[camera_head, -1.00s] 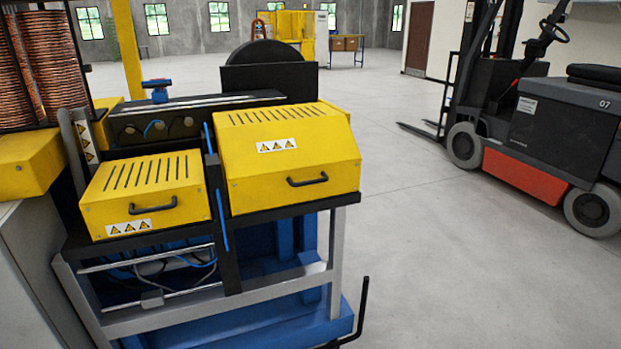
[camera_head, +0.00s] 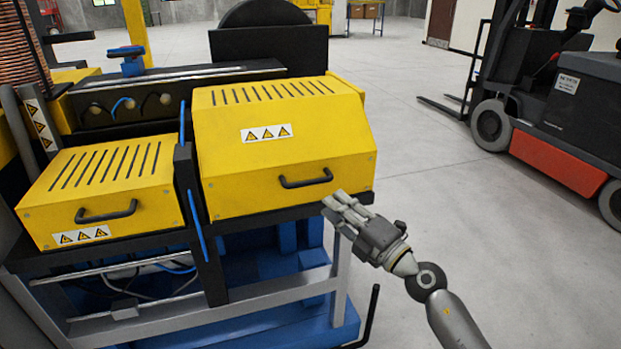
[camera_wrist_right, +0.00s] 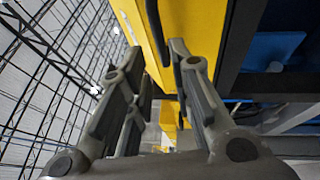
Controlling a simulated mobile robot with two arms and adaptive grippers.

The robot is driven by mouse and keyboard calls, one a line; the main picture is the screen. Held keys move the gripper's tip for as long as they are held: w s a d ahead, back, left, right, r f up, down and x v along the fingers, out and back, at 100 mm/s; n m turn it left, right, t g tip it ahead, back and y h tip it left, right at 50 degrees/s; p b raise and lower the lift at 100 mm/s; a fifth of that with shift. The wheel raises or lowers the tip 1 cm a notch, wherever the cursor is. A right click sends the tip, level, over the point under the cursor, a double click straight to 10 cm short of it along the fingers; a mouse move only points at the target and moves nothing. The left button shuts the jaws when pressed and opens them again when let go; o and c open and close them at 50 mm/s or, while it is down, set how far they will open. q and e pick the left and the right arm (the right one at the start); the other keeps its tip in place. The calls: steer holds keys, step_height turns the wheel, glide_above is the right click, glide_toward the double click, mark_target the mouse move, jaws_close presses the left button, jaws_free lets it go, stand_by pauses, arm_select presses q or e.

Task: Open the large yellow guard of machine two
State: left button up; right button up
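The large yellow guard (camera_head: 290,140) is closed on the machine, a slotted box with a warning label and a black handle (camera_head: 306,181) on its front. My right gripper (camera_head: 336,205) is just below and right of this handle, fingers pointing toward the guard. In the right wrist view the fingers (camera_wrist_right: 156,58) are spread with nothing held. The black handle (camera_wrist_right: 154,28) shows ahead against the yellow guard (camera_wrist_right: 130,20), between the fingertips in the picture; whether it touches a finger I cannot tell. My left gripper is not in view.
A smaller yellow guard (camera_head: 100,190) with its own handle is closed at left. A black post (camera_head: 188,190) with a blue strip stands between the guards. A black bent bar (camera_head: 371,315) rises low beside the frame. A forklift (camera_head: 560,110) stands at right; the floor between is open.

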mark_target(308, 183)
steer(key=x, duration=0.5)
steer(key=shift+s, duration=0.1)
steer(key=b+x, duration=0.1)
steer(key=x, duration=0.3)
steer(key=shift+w+a, duration=0.1)
steer(key=shift+w, duration=0.1)
steer(key=shift+w+a, duration=0.2)
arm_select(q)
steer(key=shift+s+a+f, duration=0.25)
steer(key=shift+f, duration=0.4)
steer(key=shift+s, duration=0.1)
arm_select(e)
steer(key=shift+c, duration=0.5)
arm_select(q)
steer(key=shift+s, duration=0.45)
arm_select(e)
jaws_close()
